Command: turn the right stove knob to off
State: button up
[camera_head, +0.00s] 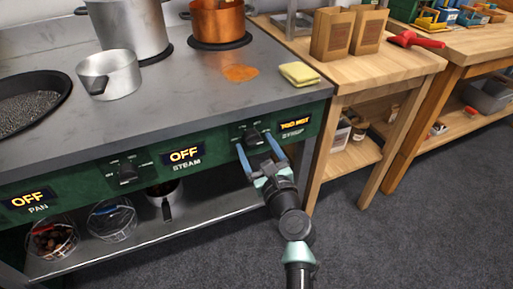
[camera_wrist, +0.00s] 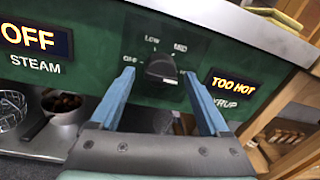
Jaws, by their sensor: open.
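The right stove knob (camera_head: 253,136) is black and sits on the green front panel, left of a lit display (camera_head: 295,123) reading "TOO HOT" over a "SYRUP" label. In the wrist view the knob (camera_wrist: 161,69) has OFF marked to its left, LOW above left and MID above right; its pointer seems to be toward the upper right, near MID. My gripper (camera_head: 261,154) is open, its two blue fingers on either side of the knob. In the wrist view the gripper (camera_wrist: 157,80) shows a gap between each finger and the knob. I cannot tell whether the fingertips touch the panel.
A middle knob (camera_head: 126,171) and an "OFF" STEAM display (camera_head: 186,155) are to the left. A wooden table (camera_head: 370,68) adjoins on the right.

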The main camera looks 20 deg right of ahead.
grip_shut()
dwell(0.4)
